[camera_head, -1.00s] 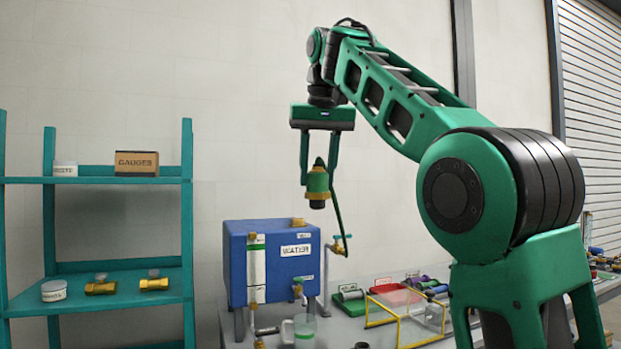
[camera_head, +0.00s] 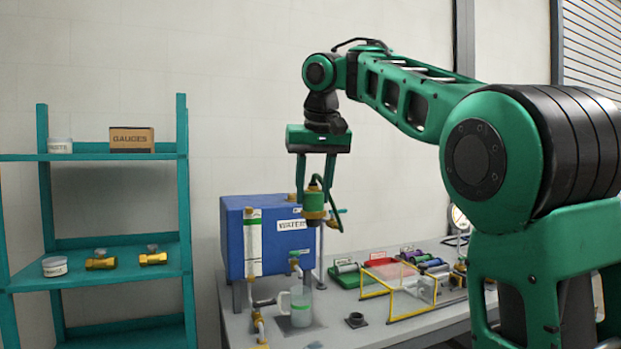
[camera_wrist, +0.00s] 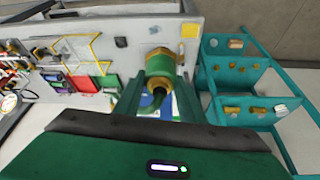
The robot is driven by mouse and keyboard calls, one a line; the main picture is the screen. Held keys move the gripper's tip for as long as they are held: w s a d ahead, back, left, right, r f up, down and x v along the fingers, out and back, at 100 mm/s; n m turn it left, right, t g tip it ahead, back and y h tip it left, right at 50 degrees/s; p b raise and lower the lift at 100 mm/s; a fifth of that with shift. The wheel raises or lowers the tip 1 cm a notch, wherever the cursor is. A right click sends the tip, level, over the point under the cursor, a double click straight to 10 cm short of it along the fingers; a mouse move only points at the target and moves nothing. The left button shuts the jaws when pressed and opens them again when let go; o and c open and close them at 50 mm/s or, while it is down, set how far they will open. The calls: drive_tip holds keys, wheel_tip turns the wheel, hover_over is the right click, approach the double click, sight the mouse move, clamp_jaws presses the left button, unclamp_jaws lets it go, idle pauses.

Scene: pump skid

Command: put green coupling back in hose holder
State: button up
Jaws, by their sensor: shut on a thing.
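My gripper (camera_head: 315,190) is shut on the green coupling (camera_head: 314,204), a green band between brass-coloured parts with a dark lower end. The coupling hangs roughly upright in the air in front of the tank's right side, above the table. A green hose (camera_head: 334,199) loops from it. In the wrist view the coupling (camera_wrist: 161,66) is between the fingers, and the hose (camera_wrist: 153,103) runs from its near end. A small black round socket on a square base (camera_head: 356,320) stands empty on the table, below and right of the coupling; I cannot tell if it is the hose holder.
A blue water tank (camera_head: 236,240) stands behind the coupling, with valves and pipes in front. A clear jug (camera_head: 301,308) stands on the grey table (camera_head: 335,338). A yellow-framed clear guard (camera_head: 412,290) and coloured trays stand to the right. A teal shelf (camera_head: 110,277) is at the left.

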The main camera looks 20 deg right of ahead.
wheel_tip(320, 180, down, 55)
drive_tip(key=w+d+n+y, duration=0.1)
drive_tip(key=w, duration=0.2)
drive_tip(key=shift+d+n, duration=0.4)
